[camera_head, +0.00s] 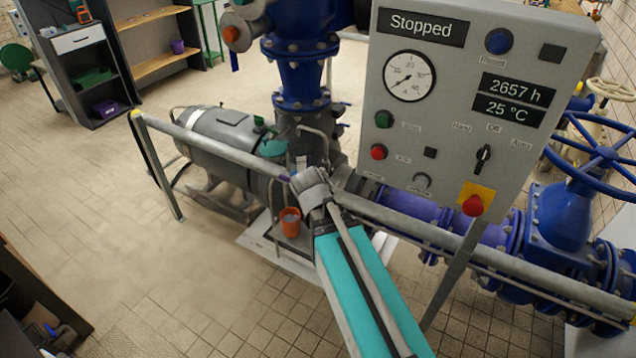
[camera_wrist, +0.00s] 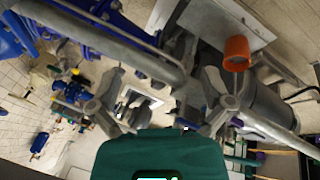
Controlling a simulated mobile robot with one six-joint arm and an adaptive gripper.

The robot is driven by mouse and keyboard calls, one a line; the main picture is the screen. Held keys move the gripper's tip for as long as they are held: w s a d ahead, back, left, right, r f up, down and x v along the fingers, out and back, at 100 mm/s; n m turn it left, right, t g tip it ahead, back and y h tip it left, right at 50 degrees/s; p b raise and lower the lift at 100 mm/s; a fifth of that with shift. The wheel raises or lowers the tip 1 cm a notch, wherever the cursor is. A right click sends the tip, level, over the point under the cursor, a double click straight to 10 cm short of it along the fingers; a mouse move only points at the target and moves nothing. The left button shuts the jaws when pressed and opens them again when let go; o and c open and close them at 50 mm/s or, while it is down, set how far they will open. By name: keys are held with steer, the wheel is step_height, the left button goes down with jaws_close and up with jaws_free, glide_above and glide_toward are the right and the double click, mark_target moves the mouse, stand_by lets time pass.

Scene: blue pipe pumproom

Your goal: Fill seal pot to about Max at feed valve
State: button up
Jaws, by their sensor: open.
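An orange cup-like pot (camera_head: 290,222) stands low beside the pump, behind the rail. In the head view my arm reaches over the rail, and the fingers cannot be made out.
A grey rail (camera_head: 218,146) crosses in front of the grey motor (camera_head: 215,138) and blue pipework (camera_head: 303,75). The control panel (camera_head: 455,95) reads "Stopped" and stands close right of my arm. A blue handwheel (camera_head: 598,155) is at right.

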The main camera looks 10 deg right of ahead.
steer(key=w+f+m+t+h+b, duration=0.4)
steer(key=w+t+h+b, duration=0.15)
steer(key=w+b, duration=0.35)
steer(key=w+a+m+t+h+b, duration=0.1)
steer(key=w+a+t+h+b, duration=0.2)
steer(key=b, duration=0.7)
steer(key=w+a+r+t, duration=0.1)
steer(key=w+a+t, duration=0.1)
steer(key=a, duration=0.2)
steer(key=shift+m+t, duration=0.35)
steer(key=shift+m, duration=0.05)
steer(key=x, duration=1.3)
steer(key=shift+w+d, duration=0.2)
steer(key=shift+d, duration=0.05)
steer(key=c, duration=0.8)
